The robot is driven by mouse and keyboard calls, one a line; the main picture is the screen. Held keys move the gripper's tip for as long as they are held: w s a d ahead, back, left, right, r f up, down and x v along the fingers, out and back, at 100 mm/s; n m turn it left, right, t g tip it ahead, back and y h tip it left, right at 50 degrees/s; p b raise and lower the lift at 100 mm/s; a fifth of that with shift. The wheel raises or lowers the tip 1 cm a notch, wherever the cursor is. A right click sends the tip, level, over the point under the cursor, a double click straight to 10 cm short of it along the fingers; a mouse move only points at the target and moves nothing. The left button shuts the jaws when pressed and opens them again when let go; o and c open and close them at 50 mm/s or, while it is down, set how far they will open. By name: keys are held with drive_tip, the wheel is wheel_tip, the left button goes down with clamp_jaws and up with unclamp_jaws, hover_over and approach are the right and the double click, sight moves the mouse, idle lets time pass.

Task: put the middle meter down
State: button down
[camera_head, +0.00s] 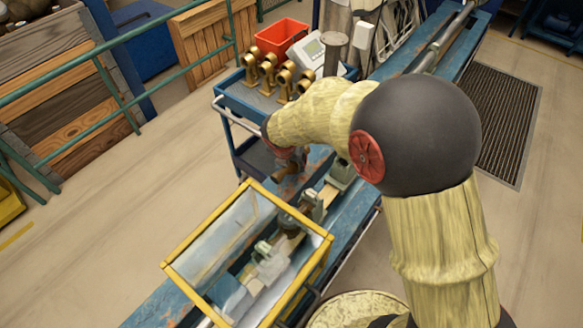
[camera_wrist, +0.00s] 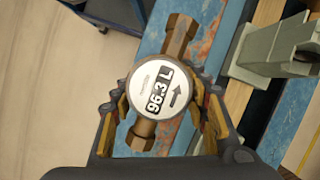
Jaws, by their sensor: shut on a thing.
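A bronze water meter (camera_wrist: 177,38) with a round white dial reading 96.3 L and a black arrow sits between the fingers of my gripper (camera_wrist: 160,103) in the wrist view. The gripper is shut on the meter's round body, and its pipe ends stick out above and below. Blue worn bench surface (camera_wrist: 206,42) lies under it; I cannot tell whether the meter touches it. In the head view the brownish meter (camera_head: 288,170) shows only partly below my arm, over the blue bench (camera_head: 322,156), and my gripper is mostly hidden.
A grey-green clamp block (camera_wrist: 272,47) stands right of the meter. A yellow-framed clear box (camera_head: 181,262) covers the bench's near part. A blue cart (camera_head: 232,98) beside the bench holds several brass meters (camera_head: 268,72), a red bin (camera_head: 281,36) and a white device (camera_head: 308,50).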

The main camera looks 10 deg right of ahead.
drive_tip(key=shift+f+b, duration=0.35)
drive_tip(key=shift+f, duration=0.9)
drive_tip(key=shift+f, duration=0.2)
drive_tip(key=c, duration=1)
unclamp_jaws()
drive_tip(key=shift+r, duration=0.1)
